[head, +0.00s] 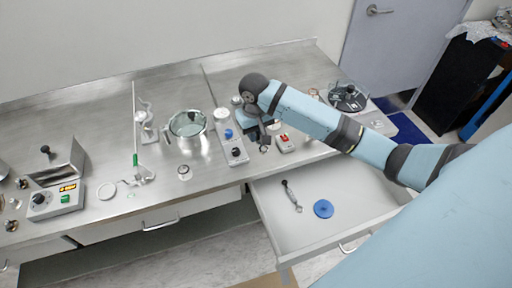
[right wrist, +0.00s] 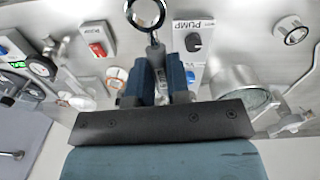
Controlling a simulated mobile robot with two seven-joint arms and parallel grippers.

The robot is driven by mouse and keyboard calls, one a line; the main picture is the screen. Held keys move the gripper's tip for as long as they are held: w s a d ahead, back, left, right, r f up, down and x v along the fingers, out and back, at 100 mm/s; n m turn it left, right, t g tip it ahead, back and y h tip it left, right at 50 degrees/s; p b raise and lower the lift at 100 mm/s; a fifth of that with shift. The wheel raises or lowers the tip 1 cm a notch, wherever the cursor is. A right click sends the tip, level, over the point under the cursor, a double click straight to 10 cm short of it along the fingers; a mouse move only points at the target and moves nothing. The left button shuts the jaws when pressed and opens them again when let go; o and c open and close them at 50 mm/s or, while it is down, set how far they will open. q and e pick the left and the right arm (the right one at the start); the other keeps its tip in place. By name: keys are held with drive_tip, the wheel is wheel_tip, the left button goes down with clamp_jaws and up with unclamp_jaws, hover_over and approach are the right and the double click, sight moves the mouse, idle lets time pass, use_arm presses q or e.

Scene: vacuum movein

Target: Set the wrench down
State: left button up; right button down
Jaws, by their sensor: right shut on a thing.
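In the head view the wrench (head: 264,148) is small and partly hidden by the gripper. I cannot tell whether it touches the bench. My left gripper is not in view.
An open drawer (head: 262,212) below the bench holds a dark-handled tool (head: 290,194) and a blue disc (head: 323,208). The pump box (head: 236,153), a red-switch box (head: 285,143) and a glass vessel (head: 188,130) stand close by. The bench's front left middle is fairly clear.

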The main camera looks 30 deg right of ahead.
drive_tip(key=w+d+r+m, duration=0.1)
drive_tip(key=w+d+r, duration=0.4)
drive_tip(key=r, duration=0.1)
drive_tip(key=f, duration=1.4)
drive_tip(key=shift+w+d+f, duration=0.15)
drive_tip(key=shift+w+f, duration=0.05)
drive_tip(key=shift+f, duration=2.4)
drive_tip(key=shift+p, duration=0.3)
drive_tip(key=c, duration=1.1)
unclamp_jaws()
drive_tip(key=shift+f, duration=0.1)
